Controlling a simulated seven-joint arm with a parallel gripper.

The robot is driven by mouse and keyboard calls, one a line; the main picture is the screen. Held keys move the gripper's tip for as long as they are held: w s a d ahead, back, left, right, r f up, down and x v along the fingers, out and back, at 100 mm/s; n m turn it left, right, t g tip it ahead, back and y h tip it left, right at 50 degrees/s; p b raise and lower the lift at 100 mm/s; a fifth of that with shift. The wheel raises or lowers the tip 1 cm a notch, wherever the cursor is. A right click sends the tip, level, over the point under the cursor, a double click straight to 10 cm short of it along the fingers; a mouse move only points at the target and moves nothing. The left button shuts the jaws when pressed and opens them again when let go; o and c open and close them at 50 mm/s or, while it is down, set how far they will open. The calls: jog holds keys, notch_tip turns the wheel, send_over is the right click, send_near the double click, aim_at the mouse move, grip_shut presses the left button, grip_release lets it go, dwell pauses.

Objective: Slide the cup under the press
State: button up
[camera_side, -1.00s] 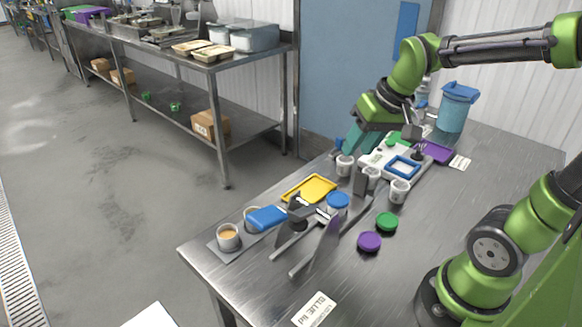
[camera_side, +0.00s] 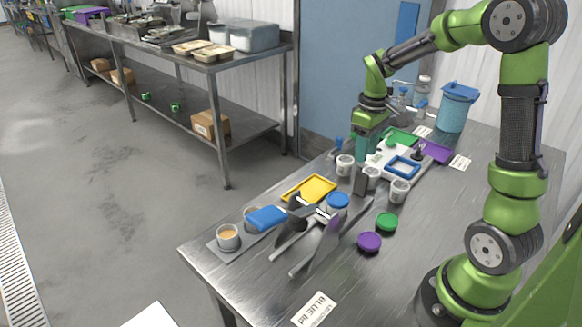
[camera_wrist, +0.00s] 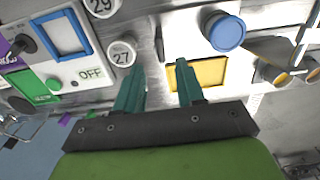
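My gripper (camera_side: 361,160) points down over the table by the white cups, its teal fingers apart. In the wrist view my gripper (camera_wrist: 159,66) is open with nothing between the fingertips. White cups stand in a row: a left cup (camera_side: 345,166), a middle cup (camera_side: 371,174) partly hidden by a dark upright block (camera_side: 360,185), and a right cup (camera_side: 399,191). The wrist view shows a cup marked 27 (camera_wrist: 122,53) left of the fingers and one marked 29 (camera_wrist: 103,6). A white unit (camera_side: 383,157) with a blue square frame (camera_side: 403,167) stands behind them; I cannot tell whether it is the press.
A filled cup (camera_side: 228,237) stands at front left. A blue bucket (camera_side: 455,108) stands behind.

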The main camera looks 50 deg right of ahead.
aim_at(362, 174)
notch_tip(362, 174, down, 10)
jog(key=shift+f, duration=0.1)
dwell(0.4)
grip_shut()
jog(key=shift+a, duration=0.15)
